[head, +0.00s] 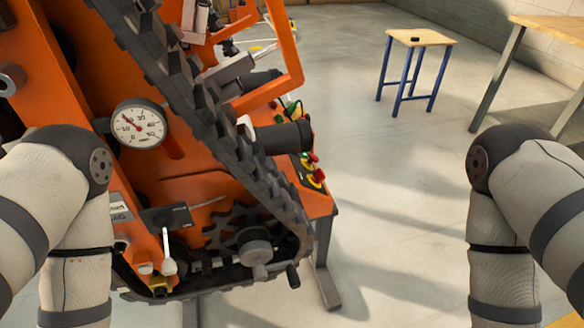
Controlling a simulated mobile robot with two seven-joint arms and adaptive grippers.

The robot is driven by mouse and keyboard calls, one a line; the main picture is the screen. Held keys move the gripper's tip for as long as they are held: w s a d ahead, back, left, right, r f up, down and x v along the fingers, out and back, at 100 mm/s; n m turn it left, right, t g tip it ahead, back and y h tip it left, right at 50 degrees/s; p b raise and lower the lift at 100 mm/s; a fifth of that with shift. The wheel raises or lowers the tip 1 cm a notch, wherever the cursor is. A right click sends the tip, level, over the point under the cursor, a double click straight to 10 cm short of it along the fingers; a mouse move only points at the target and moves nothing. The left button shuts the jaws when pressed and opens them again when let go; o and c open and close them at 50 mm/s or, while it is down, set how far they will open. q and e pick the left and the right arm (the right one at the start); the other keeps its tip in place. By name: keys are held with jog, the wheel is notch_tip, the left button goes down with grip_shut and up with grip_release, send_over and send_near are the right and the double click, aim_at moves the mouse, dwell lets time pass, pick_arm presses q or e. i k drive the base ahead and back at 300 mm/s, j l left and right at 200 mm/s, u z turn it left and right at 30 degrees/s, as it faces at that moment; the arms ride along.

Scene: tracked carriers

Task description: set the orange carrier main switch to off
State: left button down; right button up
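The orange carrier (180,185) fills the left half of the head view, with its black rubber track (205,115) running diagonally across it. A red knob on a yellow plate (317,177) sits on the control panel at the carrier's right edge; it looks like a main switch, but its setting is too small to read. A white-knobbed lever (168,264) stands low on the near side, beside a dark box. My two arms come in from the left and right edges, bent downward. Both grippers are outside the picture.
A round gauge (139,124) is on the carrier's side. More red and green controls (306,160) sit near the red knob. A small stool (420,40) with blue legs holds a small black object. A wooden table (555,25) is at the right. The floor between is clear.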

aim_at(318, 178)
jog(key=i+l, duration=0.1)
jog(key=l, duration=1)
jog(key=i+l, duration=0.2)
jog(key=l, duration=0.15)
jog(key=i+l, duration=0.45)
jog(key=l, duration=0.25)
